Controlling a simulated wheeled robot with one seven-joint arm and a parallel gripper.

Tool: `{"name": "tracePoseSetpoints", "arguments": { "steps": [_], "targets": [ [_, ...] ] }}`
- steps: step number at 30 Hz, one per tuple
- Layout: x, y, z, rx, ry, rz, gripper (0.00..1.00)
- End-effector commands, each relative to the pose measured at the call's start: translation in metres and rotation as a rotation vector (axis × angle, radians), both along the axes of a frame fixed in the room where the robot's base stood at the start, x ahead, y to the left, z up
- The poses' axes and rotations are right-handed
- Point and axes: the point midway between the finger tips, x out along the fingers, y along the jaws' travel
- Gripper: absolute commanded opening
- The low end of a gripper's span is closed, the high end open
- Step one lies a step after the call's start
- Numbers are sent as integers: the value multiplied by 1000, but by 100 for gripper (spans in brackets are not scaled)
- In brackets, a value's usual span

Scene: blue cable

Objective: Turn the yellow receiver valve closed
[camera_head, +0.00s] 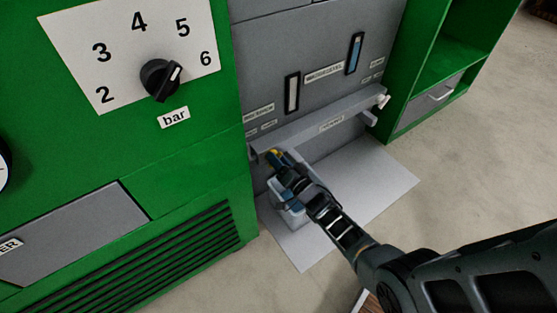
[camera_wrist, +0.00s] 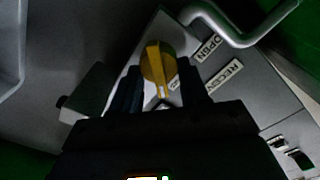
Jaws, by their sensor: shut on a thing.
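The yellow receiver valve (camera_wrist: 155,62) shows in the wrist view as a rounded knob with a raised grip bar, on a light grey plate. My gripper (camera_wrist: 162,88) has one dark finger on each side of the valve and is shut on it. An "OPEN" label (camera_wrist: 208,47) and a partly cut-off label starting "RECEIV" (camera_wrist: 224,77) lie to the right of the valve. In the head view only a small yellow part of the valve (camera_head: 274,152) shows past my gripper (camera_head: 277,161), low on the grey panel. The rest of it is hidden.
A bent grey pipe (camera_wrist: 232,32) passes close above and right of the valve. In the head view a grey ledge (camera_head: 310,122) runs above my gripper, and a light box (camera_head: 291,214) stands below it. Green cabinets flank the panel; open floor lies right.

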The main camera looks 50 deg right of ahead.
Motion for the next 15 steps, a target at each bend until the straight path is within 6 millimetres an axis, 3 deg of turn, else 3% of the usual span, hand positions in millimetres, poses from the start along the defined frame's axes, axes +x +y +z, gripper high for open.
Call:
{"name": "tracePoseSetpoints", "arguments": {
  "steps": [15],
  "targets": [
    [0, 0, 0, 28, -7, -1, 14]
  ]
}}
